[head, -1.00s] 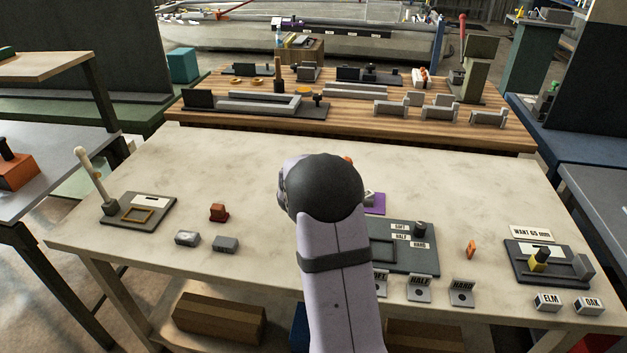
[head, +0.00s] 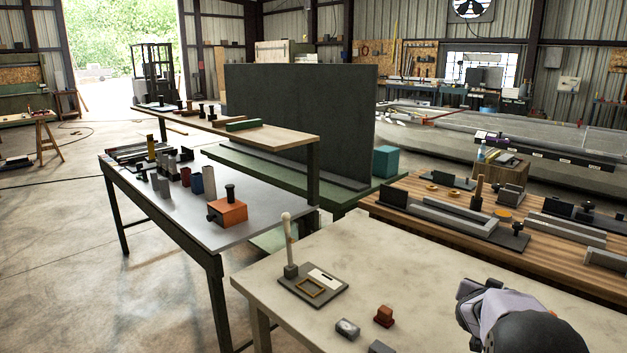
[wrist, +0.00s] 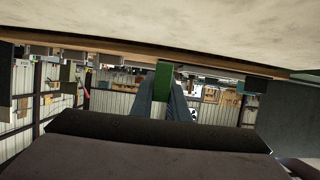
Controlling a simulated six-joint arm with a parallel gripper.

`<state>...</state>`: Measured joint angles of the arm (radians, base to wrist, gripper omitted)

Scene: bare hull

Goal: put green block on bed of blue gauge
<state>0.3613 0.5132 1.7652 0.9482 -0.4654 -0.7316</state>
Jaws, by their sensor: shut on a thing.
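In the wrist view the green block (wrist: 163,78) is held upright between the two fingertips of my gripper (wrist: 163,92), which is shut on it. In the head view my gripper and wrist (head: 470,290) show at the lower right, above the pale table; the block cannot be made out there. I cannot pick out a blue gauge with certainty in either view. An orange block with a black knob (head: 228,210) stands on the grey bench at the left.
The pale table (head: 370,265) carries a dark plate with a tan frame (head: 313,285), a red-brown piece (head: 384,315) and grey blocks (head: 347,328). The grey bench (head: 150,205) holds several upright pieces. A wooden shelf (head: 290,136) stands behind it. The wooden table (head: 400,205) holds grey fixtures.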

